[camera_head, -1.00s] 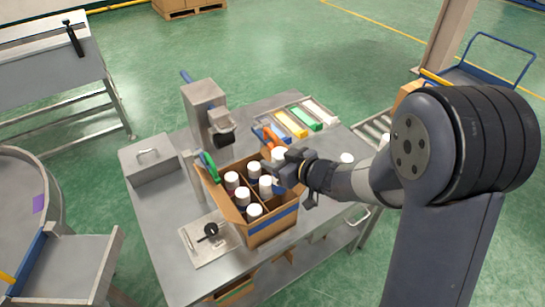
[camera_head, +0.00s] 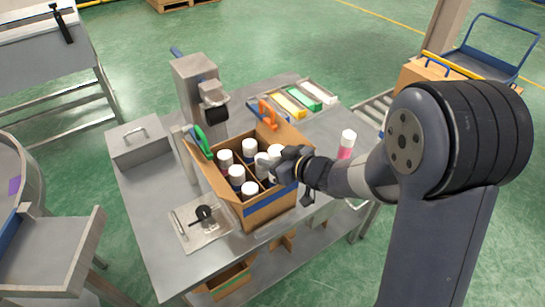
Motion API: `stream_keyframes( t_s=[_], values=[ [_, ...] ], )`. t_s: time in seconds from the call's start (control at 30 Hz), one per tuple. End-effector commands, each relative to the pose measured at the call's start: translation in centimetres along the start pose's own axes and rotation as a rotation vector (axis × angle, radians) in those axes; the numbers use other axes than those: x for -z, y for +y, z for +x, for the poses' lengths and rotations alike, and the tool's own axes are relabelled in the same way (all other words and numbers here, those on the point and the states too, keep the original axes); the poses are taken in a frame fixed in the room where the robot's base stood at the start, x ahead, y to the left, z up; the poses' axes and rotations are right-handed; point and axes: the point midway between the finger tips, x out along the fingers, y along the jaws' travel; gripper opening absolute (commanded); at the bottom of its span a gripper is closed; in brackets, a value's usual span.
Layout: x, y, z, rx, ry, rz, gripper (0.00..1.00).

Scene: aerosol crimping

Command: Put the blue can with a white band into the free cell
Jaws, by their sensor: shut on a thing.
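An open cardboard box (camera_head: 270,211) with dividers stands on the steel table and holds several white-capped cans. My gripper (camera_head: 279,166) is at the box's right side, low over its cells, and shut on a can. The held can (camera_head: 275,152) shows a white top; the fingers and box wall hide most of its body, so its band cannot be made out. I cannot tell whether it rests on the cell floor. Other cans stand in the left and front cells, such as one at the front corner (camera_head: 250,188).
A pink can with a white top (camera_head: 346,145) stands on the table right of the box. Orange-handled (camera_head: 267,113) and green-handled (camera_head: 201,141) tools rise behind the box. A crimping machine (camera_head: 203,92) stands behind. A small plate (camera_head: 200,222) lies front left.

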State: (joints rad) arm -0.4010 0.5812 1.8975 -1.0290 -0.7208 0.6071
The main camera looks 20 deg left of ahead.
Motion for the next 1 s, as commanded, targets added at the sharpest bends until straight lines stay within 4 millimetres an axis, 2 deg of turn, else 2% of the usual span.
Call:
stream_keyframes(
  t_s=[0.1,0.37,0.4,0.7,1.0],
  values=[
    [-0.56,0.01,0.25,0.0,0.001,0.0,0.0],
    [-0.5,0.01,0.22,0.0,0.001,0.0,0.0],
    [-0.5,0.01,0.22,0.0,0.001,0.0,0.41],
    [-0.52,0.01,0.22,0.0,0.001,0.0,0.65],
    [-0.55,0.02,-0.19,0.0,0.0,0.0,0.65]
  ],
)
